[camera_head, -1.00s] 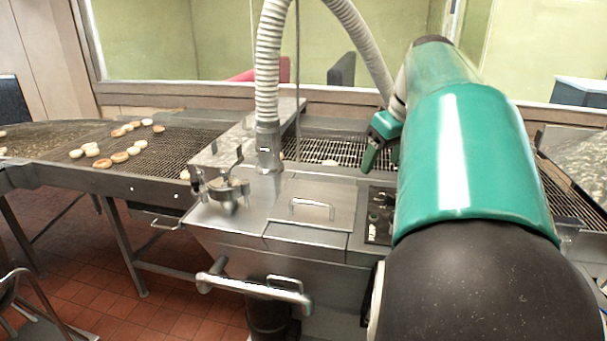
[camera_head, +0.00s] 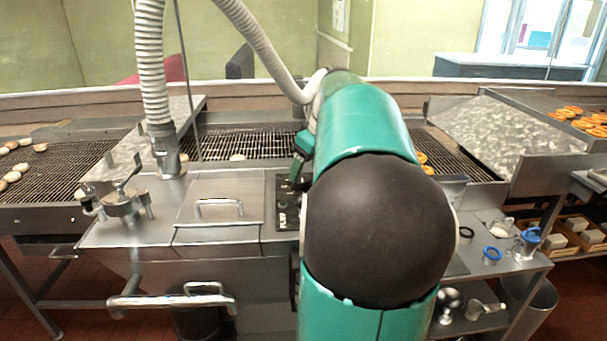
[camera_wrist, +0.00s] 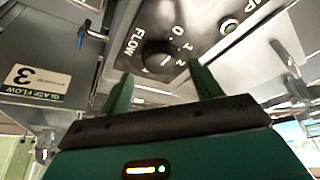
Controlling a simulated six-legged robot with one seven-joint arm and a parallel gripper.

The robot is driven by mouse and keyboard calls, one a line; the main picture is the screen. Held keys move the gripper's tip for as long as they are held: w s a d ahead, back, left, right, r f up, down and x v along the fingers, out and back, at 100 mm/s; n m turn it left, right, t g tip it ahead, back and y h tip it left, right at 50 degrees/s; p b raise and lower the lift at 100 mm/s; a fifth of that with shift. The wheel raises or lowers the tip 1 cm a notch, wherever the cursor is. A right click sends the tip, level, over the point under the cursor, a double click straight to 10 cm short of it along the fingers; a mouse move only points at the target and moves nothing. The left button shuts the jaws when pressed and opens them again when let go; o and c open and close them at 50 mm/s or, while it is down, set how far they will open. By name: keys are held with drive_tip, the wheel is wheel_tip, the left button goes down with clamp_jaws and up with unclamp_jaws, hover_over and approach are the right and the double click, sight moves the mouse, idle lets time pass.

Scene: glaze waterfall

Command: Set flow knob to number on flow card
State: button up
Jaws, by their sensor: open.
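The black flow knob (camera_wrist: 157,54) is on a grey panel in the wrist view, beside the word FLOW and the numbers 0, 1 and 2. Its pointer setting is hard to read. The white flow card (camera_wrist: 36,82) at the left carries GLAZE FLOW and a large 3. My gripper (camera_wrist: 163,84) is open, its two green fingers on either side below the knob in the picture, with no clear contact. In the head view, my gripper (camera_head: 300,155) is above the dark control panel (camera_head: 289,205), partly hidden by my arm.
Conveyor mesh (camera_head: 245,145) runs behind. A metal side table (camera_head: 500,262) is on the right.

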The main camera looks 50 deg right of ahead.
sight(302, 178)
drive_tip(key=shift+x, duration=1.5)
drive_tip(key=c, duration=1)
drive_tip(key=shift+o, duration=0.2)
